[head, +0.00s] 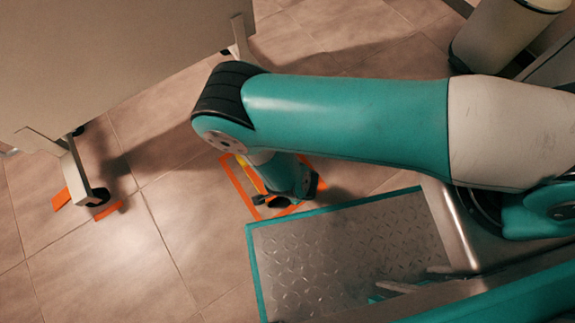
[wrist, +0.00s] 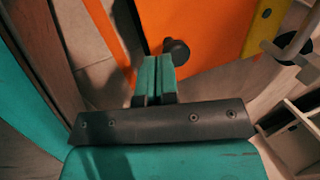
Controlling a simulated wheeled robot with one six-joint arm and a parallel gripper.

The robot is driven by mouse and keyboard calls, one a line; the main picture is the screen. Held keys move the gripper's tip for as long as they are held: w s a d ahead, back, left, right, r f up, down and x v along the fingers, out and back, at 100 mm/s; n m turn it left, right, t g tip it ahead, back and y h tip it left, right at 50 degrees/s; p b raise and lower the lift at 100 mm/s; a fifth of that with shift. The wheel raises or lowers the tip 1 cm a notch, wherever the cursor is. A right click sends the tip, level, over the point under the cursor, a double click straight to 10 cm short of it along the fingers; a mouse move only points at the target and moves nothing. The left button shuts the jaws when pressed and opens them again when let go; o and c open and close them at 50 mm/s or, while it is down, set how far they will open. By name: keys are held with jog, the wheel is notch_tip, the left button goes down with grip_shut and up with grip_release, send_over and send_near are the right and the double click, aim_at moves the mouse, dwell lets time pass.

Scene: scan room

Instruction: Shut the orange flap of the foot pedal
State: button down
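The foot pedal's orange flap (wrist: 215,28) fills the upper middle of the wrist view, with a round black knob (wrist: 177,50) on it. A yellow strip (wrist: 262,28) runs along its right side. My gripper (wrist: 155,62) has its two teal fingers together, with nothing seen between them. Its tips are just left of the knob; I cannot tell whether they touch anything. In the head view, orange edges of the pedal (head: 233,176) show on the floor below my forearm. My wrist hides much of the pedal, and the flap's angle is unclear.
A teal-edged metal tread plate (head: 345,255) lies close to the pedal on the right. A wheeled cart leg (head: 75,170) with orange brake tabs (head: 107,210) stands at left under a large pale panel (head: 110,50). Tiled floor (head: 165,240) is clear between them.

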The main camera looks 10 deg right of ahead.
jog(key=shift+w+f, duration=0.1)
jog(key=shift+f, duration=0.1)
dwell(0.4)
jog(key=shift+w+a+f+b, duration=0.2)
jog(key=shift+w+a+b, duration=0.2)
jog(key=shift+w, duration=0.3)
jog(key=s+d+r+p, duration=0.4)
jog(key=s+r+p, duration=0.3)
jog(key=s, duration=0.3)
jog(key=shift+s+d+p, duration=0.3)
jog(key=shift+d+p, duration=0.05)
jog(key=shift+p, duration=0.4)
